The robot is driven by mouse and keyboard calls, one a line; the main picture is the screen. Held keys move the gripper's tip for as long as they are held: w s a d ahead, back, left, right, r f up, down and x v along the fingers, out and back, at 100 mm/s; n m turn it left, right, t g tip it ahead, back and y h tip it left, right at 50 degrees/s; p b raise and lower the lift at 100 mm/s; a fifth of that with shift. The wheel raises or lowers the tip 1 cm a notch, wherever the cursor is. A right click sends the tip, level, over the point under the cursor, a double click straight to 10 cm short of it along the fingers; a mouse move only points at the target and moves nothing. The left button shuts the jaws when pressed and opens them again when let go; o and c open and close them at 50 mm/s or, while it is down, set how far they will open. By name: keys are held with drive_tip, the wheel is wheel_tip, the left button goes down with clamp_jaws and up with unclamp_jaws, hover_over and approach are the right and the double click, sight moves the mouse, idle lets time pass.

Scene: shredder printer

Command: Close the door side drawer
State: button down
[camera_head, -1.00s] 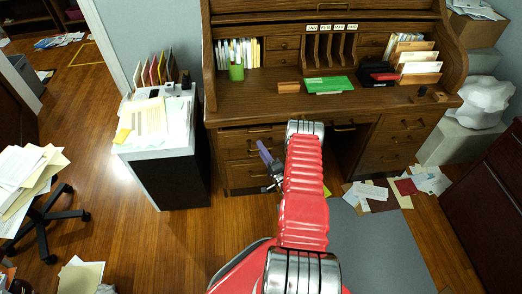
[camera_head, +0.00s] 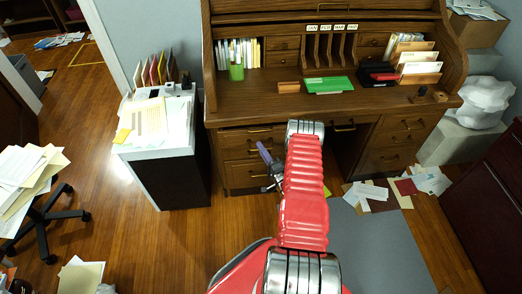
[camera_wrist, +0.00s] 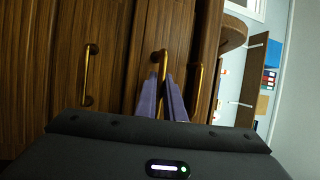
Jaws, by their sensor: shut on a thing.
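The left-hand drawer stack of the wooden desk (camera_head: 235,168) is on the side by the doorway. Its drawer fronts and brass handles also show in the wrist view, turned sideways. My gripper (camera_head: 267,157), with purple fingers, is in front of this stack. In the wrist view my gripper (camera_wrist: 166,95) is shut on the middle brass handle (camera_wrist: 162,62). One handle (camera_wrist: 88,75) lies to its left and another handle (camera_wrist: 197,88) to its right. My arm hides part of the stack's right side in the head view. I cannot tell how far any drawer stands out.
A black cabinet (camera_head: 178,180) with papers on its white top stands left of the desk. A chair piled with papers (camera_head: 35,195) is at the far left. Loose papers (camera_head: 380,194) lie on the floor right of my arm. Wooden floor is clear before the cabinet.

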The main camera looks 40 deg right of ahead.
drive_tip(key=shift+f, duration=0.25)
idle(0.5)
drive_tip(key=shift+w+d, duration=0.85)
drive_tip(key=shift+w, duration=0.3)
drive_tip(key=c, duration=2.1)
unclamp_jaws()
drive_tip(key=shift+o, duration=1.2)
drive_tip(key=shift+r, duration=0.1)
drive_tip(key=v, duration=1.4)
drive_tip(key=shift+w, duration=0.1)
